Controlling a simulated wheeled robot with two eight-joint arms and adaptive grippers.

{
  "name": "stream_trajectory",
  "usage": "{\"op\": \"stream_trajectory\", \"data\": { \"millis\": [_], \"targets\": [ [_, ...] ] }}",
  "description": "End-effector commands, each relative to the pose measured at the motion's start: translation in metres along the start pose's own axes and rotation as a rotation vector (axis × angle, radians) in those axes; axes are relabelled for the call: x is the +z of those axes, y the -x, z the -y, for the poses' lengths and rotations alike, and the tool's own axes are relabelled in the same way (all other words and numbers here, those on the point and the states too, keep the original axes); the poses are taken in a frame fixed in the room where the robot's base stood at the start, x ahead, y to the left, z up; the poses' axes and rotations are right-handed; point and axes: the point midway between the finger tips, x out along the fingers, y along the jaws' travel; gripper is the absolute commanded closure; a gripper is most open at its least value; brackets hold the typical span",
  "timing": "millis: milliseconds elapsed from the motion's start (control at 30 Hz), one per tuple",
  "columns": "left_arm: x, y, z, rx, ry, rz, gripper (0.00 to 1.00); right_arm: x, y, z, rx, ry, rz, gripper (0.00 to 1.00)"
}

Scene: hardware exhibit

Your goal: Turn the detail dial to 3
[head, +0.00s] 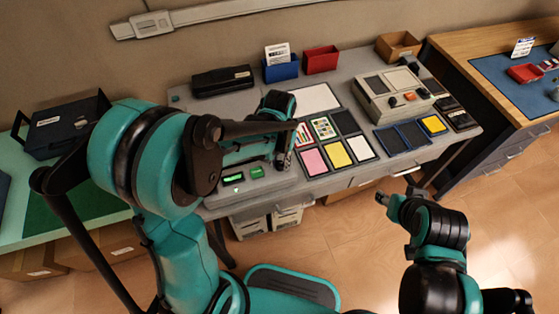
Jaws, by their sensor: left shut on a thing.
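My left gripper (283,161) reaches down over the right side of a low grey control panel (262,186) at the front left of the grey desk. It is shut on a small knob there, taken to be the detail dial; the fingers hide the knob, so its pointer and numbers cannot be read. Two small green-lit displays, one on the left (233,178) and one on the right (257,171), sit on the panel left of the gripper. My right gripper (398,196) hangs over the floor in front of the desk, away from the panel; its finger gap is unclear.
Right of the panel lie colored pads, including pink (313,161) and yellow (336,154). A beige box with knobs (393,95) stands at the desk's right. A blue holder (281,70) and red bin (320,60) stand at the back. The floor by my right gripper is clear.

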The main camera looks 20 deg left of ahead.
Motion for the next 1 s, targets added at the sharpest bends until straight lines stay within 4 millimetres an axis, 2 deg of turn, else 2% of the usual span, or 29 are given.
{"op": "stream_trajectory", "data": {
  "millis": [700,1000],
  "targets": [
    [0.0001,-0.0003,-0.0002,0.000,-0.670,0.000,1.00,-0.0001,0.0002,0.0000,0.000,0.000,0.000,0.55],
    [0.0002,-0.0004,-0.0002,0.001,-0.880,0.000,1.00,-0.0002,0.0003,0.0000,0.000,0.000,0.000,0.55]
  ]
}}
